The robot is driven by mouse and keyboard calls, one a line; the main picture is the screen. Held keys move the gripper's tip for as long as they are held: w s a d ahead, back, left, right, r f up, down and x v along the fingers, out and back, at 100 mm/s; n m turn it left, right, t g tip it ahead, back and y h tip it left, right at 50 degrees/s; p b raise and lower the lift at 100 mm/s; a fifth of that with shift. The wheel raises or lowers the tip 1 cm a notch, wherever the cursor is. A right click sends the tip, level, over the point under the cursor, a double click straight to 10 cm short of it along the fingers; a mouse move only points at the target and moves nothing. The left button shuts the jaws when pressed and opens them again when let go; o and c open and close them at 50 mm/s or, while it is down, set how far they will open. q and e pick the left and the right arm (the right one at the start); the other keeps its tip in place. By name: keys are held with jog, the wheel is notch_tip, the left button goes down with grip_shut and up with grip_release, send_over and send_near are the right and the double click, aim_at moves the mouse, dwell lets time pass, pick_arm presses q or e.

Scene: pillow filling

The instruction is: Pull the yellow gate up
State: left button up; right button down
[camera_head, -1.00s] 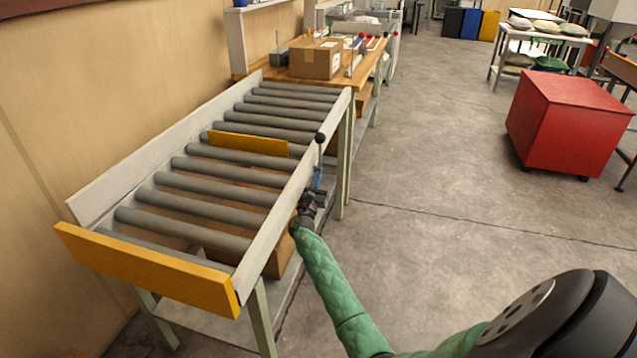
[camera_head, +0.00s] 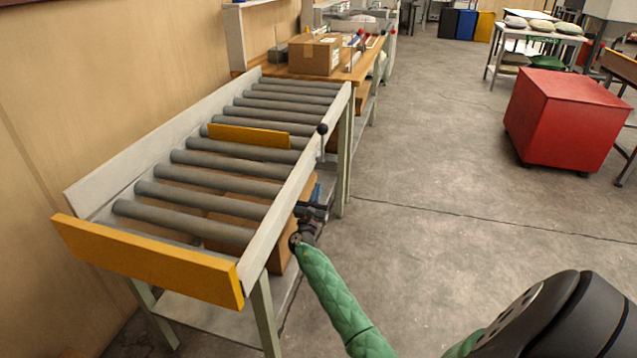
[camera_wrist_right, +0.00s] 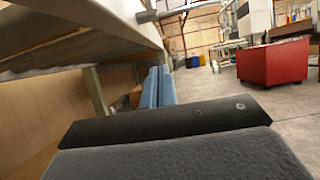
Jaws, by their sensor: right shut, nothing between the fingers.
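A yellow gate (camera_head: 248,136), a flat plate, stands upright across the rollers at the middle of the conveyor. A wider yellow board (camera_head: 145,260) closes the conveyor's near end. A lever with a black knob (camera_head: 322,130) stands at the right side rail, near the gate. My right gripper (camera_head: 317,202) is below the lever, just outside the right rail, shut and empty. Its blue fingers show close together in the right wrist view (camera_wrist_right: 157,86), pointing forward beside the conveyor's underside. I cannot tell whether it touches the conveyor frame. My left gripper is not in view.
The conveyor's light side rail (camera_head: 275,225) and legs are close beside my right arm. A cardboard box (camera_head: 315,56) sits on the wooden table (camera_head: 357,72) beyond. A red cabinet (camera_head: 565,120) stands to the right. The floor between is clear.

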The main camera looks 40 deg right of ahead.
jog(key=v, duration=0.4)
jog(key=shift+s+a+f, duration=0.1)
jog(key=shift+a+f, duration=0.05)
jog(key=shift+a, duration=0.15)
